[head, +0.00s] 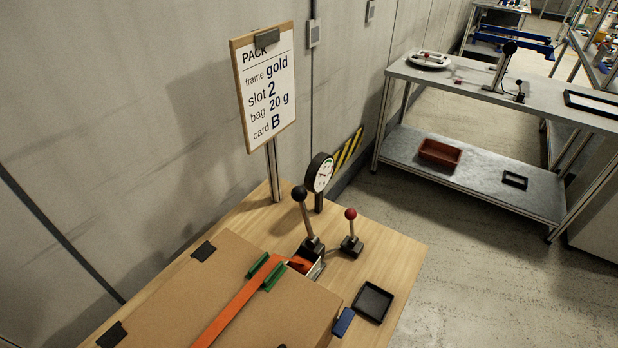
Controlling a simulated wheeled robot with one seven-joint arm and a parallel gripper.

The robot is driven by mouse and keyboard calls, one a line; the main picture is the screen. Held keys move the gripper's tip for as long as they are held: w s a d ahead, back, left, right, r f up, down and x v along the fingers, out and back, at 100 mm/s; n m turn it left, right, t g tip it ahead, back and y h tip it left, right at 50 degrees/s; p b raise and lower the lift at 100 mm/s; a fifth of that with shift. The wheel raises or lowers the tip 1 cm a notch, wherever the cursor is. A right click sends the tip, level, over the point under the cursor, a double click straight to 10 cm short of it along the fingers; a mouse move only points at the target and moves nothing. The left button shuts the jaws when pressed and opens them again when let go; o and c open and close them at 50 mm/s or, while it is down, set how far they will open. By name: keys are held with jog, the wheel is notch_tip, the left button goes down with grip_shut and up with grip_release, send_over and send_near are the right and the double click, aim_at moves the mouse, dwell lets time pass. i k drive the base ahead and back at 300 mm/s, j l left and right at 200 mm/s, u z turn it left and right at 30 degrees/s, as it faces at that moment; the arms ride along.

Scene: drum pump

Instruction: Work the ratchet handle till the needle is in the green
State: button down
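A lever with a black knob (305,215), which looks like the ratchet handle, rises from a dark base on the wooden bench and leans slightly left at its top. A round gauge (321,174) with a white face and black rim stands on a short post behind it. A shorter lever with a red knob (350,229) stands to the right, apart from the first. My gripper is not in view.
A large cardboard box (185,285) with an orange strap (235,312) and green pieces (266,271) fills the bench's left front. A black tray (373,302) and blue block (343,322) lie at right. A sign (266,88) stands behind. Open floor lies right of the bench.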

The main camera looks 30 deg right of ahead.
aim_at(299, 193)
jog(key=l+u, duration=0.35)
jog(key=l, duration=0.3)
jog(key=k+l+u, duration=0.15)
jog(key=l+u, duration=0.2)
jog(key=l, duration=0.3)
